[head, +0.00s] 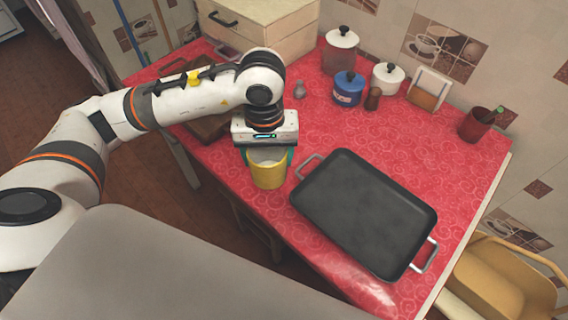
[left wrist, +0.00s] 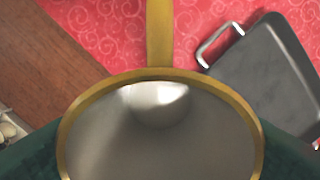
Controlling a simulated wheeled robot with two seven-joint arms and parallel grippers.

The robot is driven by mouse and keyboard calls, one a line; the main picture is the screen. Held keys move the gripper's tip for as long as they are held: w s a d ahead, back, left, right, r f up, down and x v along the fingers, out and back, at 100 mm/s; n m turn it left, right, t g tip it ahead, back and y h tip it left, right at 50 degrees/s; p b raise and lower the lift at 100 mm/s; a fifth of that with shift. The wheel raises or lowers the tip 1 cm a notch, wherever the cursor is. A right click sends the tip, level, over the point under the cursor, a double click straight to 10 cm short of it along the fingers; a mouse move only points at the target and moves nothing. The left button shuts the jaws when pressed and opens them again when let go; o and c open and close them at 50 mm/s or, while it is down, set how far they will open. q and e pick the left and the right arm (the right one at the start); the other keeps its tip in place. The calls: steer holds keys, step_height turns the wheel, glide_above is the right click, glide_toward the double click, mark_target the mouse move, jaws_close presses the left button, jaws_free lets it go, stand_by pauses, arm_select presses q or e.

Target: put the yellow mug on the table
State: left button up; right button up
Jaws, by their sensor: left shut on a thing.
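The yellow mug (head: 268,175) is upright in the head view, with a pale grey inside. My left gripper (head: 267,158) is shut on it, with dark green fingers on both sides of the mug. In the left wrist view the mug's rim (left wrist: 254,125) fills the lower middle, and its handle points to the top of the picture. The table (head: 330,275) has a red patterned oilcloth. The mug is over or on its near edge; I cannot tell whether its base touches the cloth. My right gripper is not in view.
A dark roasting pan (head: 365,210) with metal handles lies just right of the mug. A brown wooden board (head: 205,126) lies left of it. Canisters, including a blue one (head: 348,88), stand at the back. A brown cup (head: 476,124) stands at the back right. Red cloth is clear behind the pan.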

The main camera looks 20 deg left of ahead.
arm_select(q)
steer(key=n, duration=0.3)
steer(key=w+n, duration=0.1)
steer(key=shift+d+n, duration=0.25)
steer(key=shift+n, duration=0.05)
steer(key=shift+w+n, duration=0.25)
steer(key=shift+n, duration=0.85)
steer(key=n, duration=0.4)
steer(key=shift+w+a, duration=0.3)
steer(key=shift+w, duration=0.05)
steer(key=n, duration=0.3)
steer(key=w+n, duration=0.1)
steer(key=n, duration=0.2)
steer(key=shift+w+a+r+b, duration=0.1)
steer(key=shift+a+b, duration=0.05)
steer(key=shift+b, duration=0.2)
steer(key=w+a+n+b, duration=0.1)
steer(key=w+n, duration=0.1)
steer(key=n, duration=1.2)
steer(key=w+a+n, duration=0.1)
steer(key=w+n, duration=0.1)
steer(key=n, duration=1.2)
step_height(320, 180, down, 10)
steer(key=shift+w+r, duration=0.1)
steer(key=shift+w, duration=0.05)
steer(key=shift+d, duration=0.1)
steer(key=o, duration=1.2)
steer(key=shift+c, duration=0.2)
